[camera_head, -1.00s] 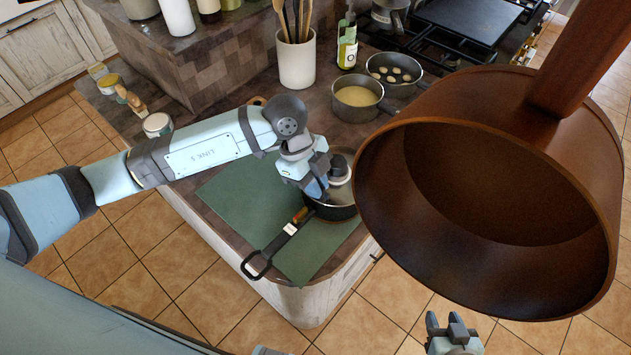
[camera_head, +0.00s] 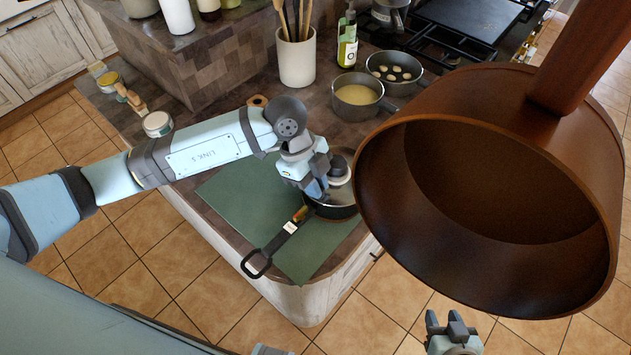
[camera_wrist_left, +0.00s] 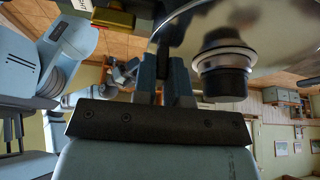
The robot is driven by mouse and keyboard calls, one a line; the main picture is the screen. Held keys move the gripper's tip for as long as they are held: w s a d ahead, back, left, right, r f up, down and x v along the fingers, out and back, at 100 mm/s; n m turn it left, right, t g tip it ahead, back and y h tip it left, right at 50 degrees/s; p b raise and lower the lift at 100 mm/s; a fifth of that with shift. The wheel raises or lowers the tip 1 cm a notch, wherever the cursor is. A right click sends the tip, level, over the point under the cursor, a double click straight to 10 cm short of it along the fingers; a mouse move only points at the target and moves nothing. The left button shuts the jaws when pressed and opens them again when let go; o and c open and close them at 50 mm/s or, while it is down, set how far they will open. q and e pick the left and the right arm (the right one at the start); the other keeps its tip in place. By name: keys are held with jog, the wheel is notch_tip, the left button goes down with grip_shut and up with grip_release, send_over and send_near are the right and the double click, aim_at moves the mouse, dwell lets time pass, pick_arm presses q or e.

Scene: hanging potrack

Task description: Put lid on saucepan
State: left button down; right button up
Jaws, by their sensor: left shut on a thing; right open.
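The saucepan (camera_head: 334,211) is a dark pan on the green mat, its long black handle (camera_head: 280,240) pointing to the lower left. The shiny lid (camera_head: 343,194) with a dark knob is at the pan's opening; my left gripper hides part of it, and I cannot tell whether it is fully seated. In the left wrist view the lid (camera_wrist_left: 275,35) and its knob (camera_wrist_left: 224,68) are right of the fingers. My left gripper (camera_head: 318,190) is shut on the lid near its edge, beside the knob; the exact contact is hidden. My right gripper (camera_head: 452,325) is open and empty, above the floor.
A large brown hanging hood-like form (camera_head: 490,190) fills the right, close to the pan. Behind are a pan of yellowish food (camera_head: 357,95), another pan (camera_head: 393,70), a utensil crock (camera_head: 297,62) and a bottle (camera_head: 347,42). The green mat (camera_head: 240,200) has bare room left.

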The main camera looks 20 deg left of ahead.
pick_arm(q)
jog(key=shift+f, duration=0.1)
dwell(0.5)
jog(key=c, duration=0.5)
grip_release()
jog(key=shift+p+v, duration=2.7)
jog(key=shift+v, duration=0.8)
